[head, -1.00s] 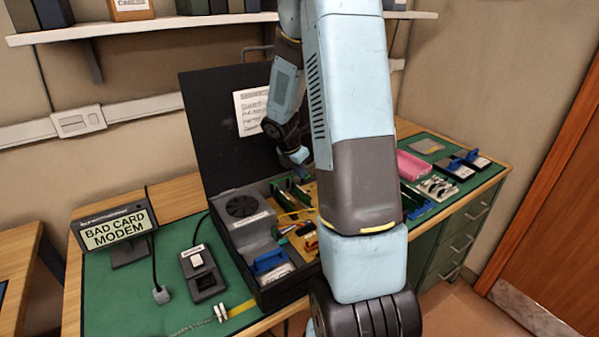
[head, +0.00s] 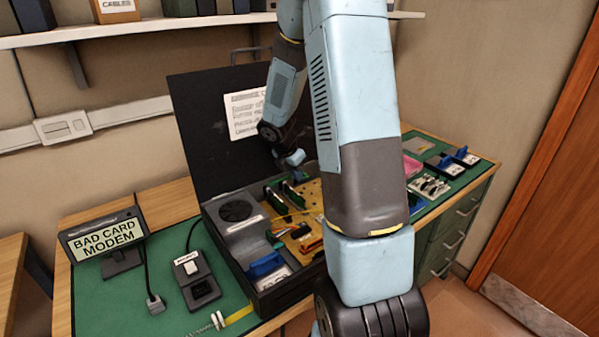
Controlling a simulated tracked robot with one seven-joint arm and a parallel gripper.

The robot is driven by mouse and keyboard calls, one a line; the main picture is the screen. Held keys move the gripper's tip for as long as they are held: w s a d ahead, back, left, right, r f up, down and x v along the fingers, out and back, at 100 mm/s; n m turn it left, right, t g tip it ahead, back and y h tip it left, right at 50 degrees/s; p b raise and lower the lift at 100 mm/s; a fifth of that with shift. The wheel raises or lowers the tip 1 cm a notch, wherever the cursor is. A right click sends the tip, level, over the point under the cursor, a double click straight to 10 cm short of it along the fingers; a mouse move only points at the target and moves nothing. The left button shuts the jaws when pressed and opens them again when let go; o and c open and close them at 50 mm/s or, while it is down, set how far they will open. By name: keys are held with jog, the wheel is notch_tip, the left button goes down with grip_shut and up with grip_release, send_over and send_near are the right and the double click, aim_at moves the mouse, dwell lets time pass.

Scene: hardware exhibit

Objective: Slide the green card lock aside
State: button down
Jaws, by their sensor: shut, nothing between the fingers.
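An open black case (head: 281,301) stands on the bench with its lid up. Inside, upright green cards (head: 273,201) stand at the back of a yellow board (head: 309,190). The green card lock is too small to tell apart from the cards. My gripper (head: 298,174) is shut and empty, pointing down at the back of the case, just above and beside the right green card (head: 293,195). Its fingertips are small and partly lost against the parts, so I cannot tell whether they touch anything. My arm hides the right part of the case.
A sign reading "BAD CARD MODEM" (head: 104,238) and a black switch box (head: 198,280) stand left of the case. A blue-handled part (head: 266,265) sits at the case front. A pink tray (head: 411,167) and other parts lie right. The raised lid (head: 205,130) stands behind my gripper.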

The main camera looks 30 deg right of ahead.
jog(key=shift+s+a, duration=0.3)
jog(key=shift+a, duration=0.65)
jog(key=v, duration=1)
jog(key=s+a+r+m+t+y, duration=0.1)
jog(key=s+a+r+m, duration=0.2)
jog(key=s+r+m, duration=0.2)
jog(key=s+a+r+m+t+y, duration=0.1)
jog(key=s+a+r+m, duration=0.2)
jog(key=s+r+m, duration=0.3)
jog(key=s+a+r+m+t+y, duration=0.2)
jog(key=s+a+r+m, duration=0.2)
jog(key=s+m, duration=0.6)
jog(key=s+r, duration=0.2)
jog(key=s, duration=0.3)
jog(key=shift+m, duration=0.4)
